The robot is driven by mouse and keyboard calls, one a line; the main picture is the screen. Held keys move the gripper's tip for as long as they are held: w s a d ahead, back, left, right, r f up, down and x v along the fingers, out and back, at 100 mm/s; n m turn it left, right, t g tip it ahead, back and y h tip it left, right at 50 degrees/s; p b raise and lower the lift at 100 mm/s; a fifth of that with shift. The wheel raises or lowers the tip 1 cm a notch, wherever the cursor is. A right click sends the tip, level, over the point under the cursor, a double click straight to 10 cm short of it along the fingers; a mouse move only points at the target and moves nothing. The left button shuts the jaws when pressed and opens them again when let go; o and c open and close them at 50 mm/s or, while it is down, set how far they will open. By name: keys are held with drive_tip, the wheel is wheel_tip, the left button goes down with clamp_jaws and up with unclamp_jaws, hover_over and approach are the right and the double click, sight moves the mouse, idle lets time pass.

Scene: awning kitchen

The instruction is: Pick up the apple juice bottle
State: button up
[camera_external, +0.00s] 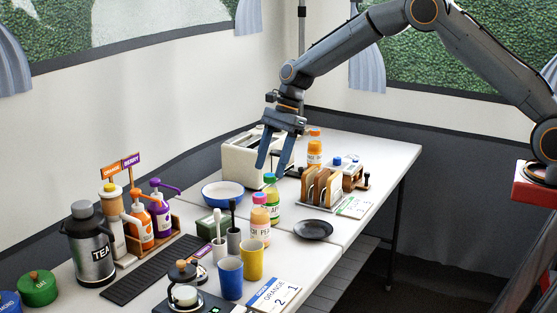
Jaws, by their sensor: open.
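The apple juice bottle (273,197) has a green cap and a green label reading "AP", partly hidden by the bottle in front. It stands upright on the white table. My gripper (271,169) points down with its two fingers spread apart and nothing between them. In the picture its fingertips show just above the green cap; I cannot tell the exact depth or gap.
A peach-labelled bottle (260,219) stands close in front. A white toaster (240,158) and blue bowl (222,194) are behind left. A toast rack (322,189), an orange bottle (314,151) and a dark plate (313,229) are to the right. Cups (252,259) stand nearer.

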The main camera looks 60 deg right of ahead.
sight(266, 189)
drive_tip(key=p+x, duration=0.1)
drive_tip(key=x, duration=0.1)
drive_tip(key=p+x, duration=0.1)
drive_tip(key=x, duration=0.3)
drive_tip(key=shift+s+f+p, duration=0.35)
drive_tip(key=shift+p, duration=0.05)
drive_tip(key=shift+w+a+f, duration=0.15)
drive_tip(key=shift+a+f, duration=0.05)
drive_tip(key=shift+f, duration=0.4)
drive_tip(key=c, duration=1.2)
drive_tip(key=shift+c, duration=0.4)
drive_tip(key=shift+r, duration=0.1)
